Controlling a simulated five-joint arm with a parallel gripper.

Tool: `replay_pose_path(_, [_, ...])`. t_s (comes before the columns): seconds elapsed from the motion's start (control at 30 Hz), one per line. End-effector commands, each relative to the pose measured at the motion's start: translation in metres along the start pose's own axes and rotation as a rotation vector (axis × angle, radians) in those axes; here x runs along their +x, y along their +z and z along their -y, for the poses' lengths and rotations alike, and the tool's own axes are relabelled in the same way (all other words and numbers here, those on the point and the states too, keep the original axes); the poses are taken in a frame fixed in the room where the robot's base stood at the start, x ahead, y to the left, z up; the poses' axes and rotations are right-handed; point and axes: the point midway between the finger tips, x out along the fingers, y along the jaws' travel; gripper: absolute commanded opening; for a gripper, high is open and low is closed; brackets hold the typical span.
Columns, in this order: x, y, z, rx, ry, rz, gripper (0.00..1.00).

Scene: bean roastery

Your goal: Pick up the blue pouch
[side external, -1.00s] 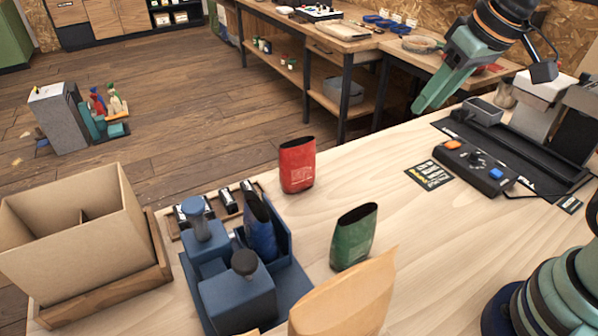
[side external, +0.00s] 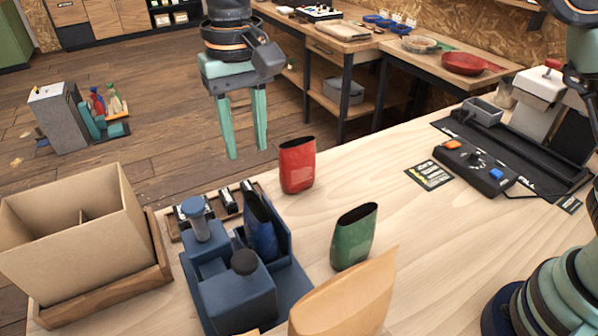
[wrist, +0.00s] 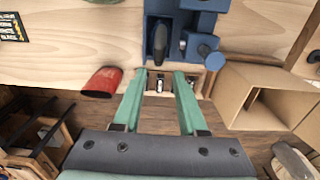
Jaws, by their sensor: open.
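The blue pouch (side external: 261,228) stands in a blue fixture (side external: 285,285) on the table, leaning slightly, with its dark open top upward. It also shows in the wrist view (wrist: 160,38), beyond the fingertips. My gripper (side external: 246,155) is open and empty, pointing down, above and behind the pouch in the side view. In the wrist view my gripper (wrist: 165,75) has its two green fingers apart with the pouch roughly ahead between them. The pouch's lower part is hidden by the fixture.
A red pouch (side external: 297,165) and a green pouch (side external: 354,237) stand to the right of the fixture. A cardboard box (side external: 75,235) is at left. A small rack (side external: 215,212) with dark items sits behind the fixture. A tan paper bag (side external: 345,300) is in front.

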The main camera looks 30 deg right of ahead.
Motion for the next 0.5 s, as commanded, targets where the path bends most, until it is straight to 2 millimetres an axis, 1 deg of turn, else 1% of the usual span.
replay_pose_path(0.03, [0.003,0.001,0.003,-0.001,0.003,0.003,0.41])
replay_pose_path(0.17, [0.019,0.002,0.004,0.000,0.005,0.007,0.41])
replay_pose_path(0.3, [0.043,0.002,0.003,0.000,0.005,0.006,0.41])
replay_pose_path(0.4, [0.058,0.002,0.003,0.000,0.005,0.006,0.41])
replay_pose_path(0.5, [0.067,0.002,0.003,0.000,0.003,0.004,0.41])
